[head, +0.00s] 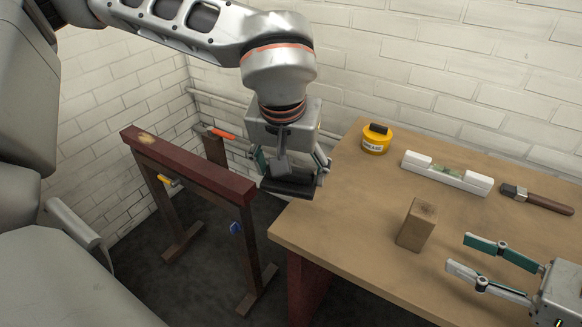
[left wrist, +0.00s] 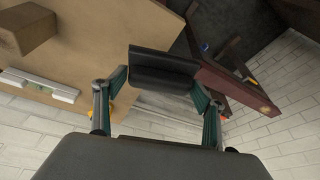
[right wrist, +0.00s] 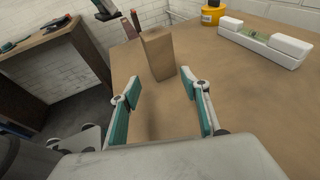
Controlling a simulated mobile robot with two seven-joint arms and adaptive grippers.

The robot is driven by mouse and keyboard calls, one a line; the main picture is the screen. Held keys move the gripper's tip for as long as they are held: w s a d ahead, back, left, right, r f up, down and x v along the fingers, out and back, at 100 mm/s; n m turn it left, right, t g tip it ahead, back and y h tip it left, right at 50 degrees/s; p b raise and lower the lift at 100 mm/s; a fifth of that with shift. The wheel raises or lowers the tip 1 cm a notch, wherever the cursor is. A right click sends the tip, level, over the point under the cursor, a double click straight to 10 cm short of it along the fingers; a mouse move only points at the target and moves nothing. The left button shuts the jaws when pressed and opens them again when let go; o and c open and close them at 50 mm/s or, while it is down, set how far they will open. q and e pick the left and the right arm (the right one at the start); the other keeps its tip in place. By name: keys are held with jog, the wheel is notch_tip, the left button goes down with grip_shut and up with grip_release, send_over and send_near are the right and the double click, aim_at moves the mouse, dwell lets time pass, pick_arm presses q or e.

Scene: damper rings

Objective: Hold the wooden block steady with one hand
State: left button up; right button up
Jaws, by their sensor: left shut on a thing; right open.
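The wooden block (head: 417,226) stands upright on the workbench (head: 345,225), near its left part. In the right wrist view the wooden block (right wrist: 157,53) is ahead of the right fingertips, roughly between their lines. It also shows at the upper left of the left wrist view (left wrist: 25,28). My right gripper (head: 462,253) is open and empty, to the right of the block and apart from it. My left gripper (head: 292,174) is shut on a black object (head: 288,188), held in the air off the bench's left edge. The left wrist view shows its flat black face (left wrist: 163,66) between the fingers.
A dark red trestle (head: 187,165) with hanging tools stands left of the bench. White brick walls close the back. The bench around the block is clear.

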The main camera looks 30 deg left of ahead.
aim_at(420, 234)
jog(key=shift+w, duration=0.25)
jog(key=shift+w+a+f, duration=0.1)
jog(key=shift+a, duration=0.2)
jog(key=shift+a+f, duration=0.1)
jog(key=shift+a, duration=0.25)
jog(key=shift+x, duration=4.25)
jog(key=c, duration=0.7)
